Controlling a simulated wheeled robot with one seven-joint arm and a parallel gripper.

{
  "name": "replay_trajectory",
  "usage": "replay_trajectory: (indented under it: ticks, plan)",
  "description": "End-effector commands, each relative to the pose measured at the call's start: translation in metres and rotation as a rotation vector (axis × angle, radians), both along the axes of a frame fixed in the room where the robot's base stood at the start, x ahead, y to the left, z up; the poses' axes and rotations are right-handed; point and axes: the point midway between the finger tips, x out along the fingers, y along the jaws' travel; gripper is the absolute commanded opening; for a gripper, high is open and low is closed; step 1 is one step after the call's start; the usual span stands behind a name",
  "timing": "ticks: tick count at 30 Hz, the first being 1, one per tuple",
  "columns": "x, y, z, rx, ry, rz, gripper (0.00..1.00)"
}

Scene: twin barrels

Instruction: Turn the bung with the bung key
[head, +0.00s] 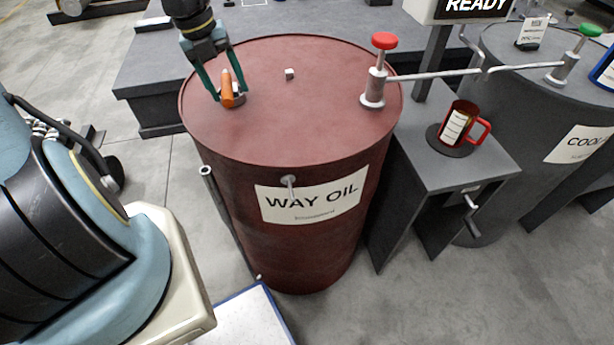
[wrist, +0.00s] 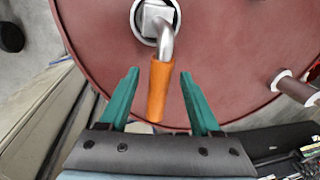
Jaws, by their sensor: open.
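The bung key has an orange handle (head: 228,88) and a bent silver shank. It stands on top of the dark red WAY OIL barrel (head: 300,130), toward its left side. In the wrist view the orange handle (wrist: 158,92) points toward me. Its silver shank (wrist: 166,42) bends to a square part inside a pale round ring, the bung (wrist: 138,22); how deep it sits I cannot tell. My gripper (head: 228,97) is open above the barrel top. In the wrist view its green fingers (wrist: 159,73) are spread on either side of the handle, with gaps on both sides.
A red mug (head: 457,124) stands on a grey stand (head: 425,165) between the barrels.

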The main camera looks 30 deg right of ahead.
Motion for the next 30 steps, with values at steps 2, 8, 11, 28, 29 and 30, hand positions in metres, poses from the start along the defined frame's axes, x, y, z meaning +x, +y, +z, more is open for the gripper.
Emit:
replay_trajectory:
  ticks: [2, 8, 11, 28, 29, 30]
  plan:
    - [0.002, 0.003, 0.025, 0.001, -0.004, 0.002, 0.64]
    - [0.004, 0.01, 0.056, 0.001, -0.003, 0.001, 0.64]
    - [0.004, 0.012, 0.065, 0.001, -0.001, 0.001, 0.64]
    - [0.003, 0.013, 0.104, -0.001, 0.001, -0.002, 0.64]
    - [0.003, 0.013, 0.106, -0.001, 0.001, -0.001, 0.64]
    - [0.003, 0.013, 0.109, -0.001, 0.001, -0.001, 0.64]
